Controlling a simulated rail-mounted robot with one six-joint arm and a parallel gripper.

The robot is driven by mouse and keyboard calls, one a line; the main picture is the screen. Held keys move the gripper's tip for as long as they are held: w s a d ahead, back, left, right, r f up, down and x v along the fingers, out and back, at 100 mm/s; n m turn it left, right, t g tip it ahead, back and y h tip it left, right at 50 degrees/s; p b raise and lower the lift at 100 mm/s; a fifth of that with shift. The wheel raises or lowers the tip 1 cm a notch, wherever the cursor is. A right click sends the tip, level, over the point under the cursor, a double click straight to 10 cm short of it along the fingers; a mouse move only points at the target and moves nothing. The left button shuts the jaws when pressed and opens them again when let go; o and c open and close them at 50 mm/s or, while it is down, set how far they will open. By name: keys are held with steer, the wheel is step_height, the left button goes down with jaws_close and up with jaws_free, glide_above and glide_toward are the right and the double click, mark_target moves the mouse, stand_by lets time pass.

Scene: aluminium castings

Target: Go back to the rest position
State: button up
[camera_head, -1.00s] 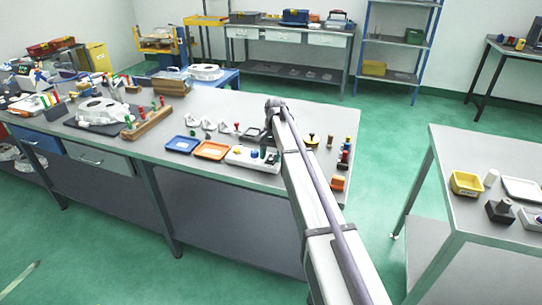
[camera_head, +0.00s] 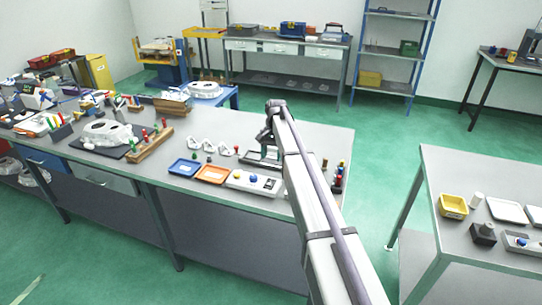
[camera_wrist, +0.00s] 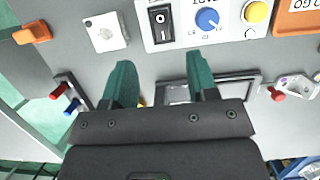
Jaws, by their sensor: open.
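My gripper (camera_wrist: 158,66) is open, with its two green fingers apart and nothing between them in the wrist view. In the head view my arm reaches out over the workbench (camera_head: 235,125), and its wrist end hangs above the bench near a grey-framed tray. A white control box (camera_wrist: 205,22) with a black rocker switch (camera_wrist: 161,24), a blue knob (camera_wrist: 207,19) and a yellow button (camera_wrist: 256,12) lies beyond the fingertips. The same box shows in the head view (camera_head: 240,180), left of my arm. The fingers appear clear of it.
A blue tray (camera_head: 184,168) and an orange tray (camera_head: 212,174) lie left of the box. The grey-framed tray (camera_wrist: 243,86) is below my gripper. Coloured pegs (camera_head: 338,177) stand at the bench's right end. A second table (camera_head: 470,165) stands right, across green floor.

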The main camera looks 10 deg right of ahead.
steer(key=shift+f, duration=0.1)
steer(key=s+a+n+t+h, duration=0.1)
steer(key=s+a+n, duration=0.1)
steer(key=s, duration=1.7)
steer(key=s+a+n+t, duration=0.1)
steer(key=s+n, duration=0.3)
steer(key=s, duration=1.5)
steer(key=shift+a+f+t+h, duration=0.35)
steer(key=shift+a+t+h, duration=0.05)
steer(key=shift+a, duration=0.1)
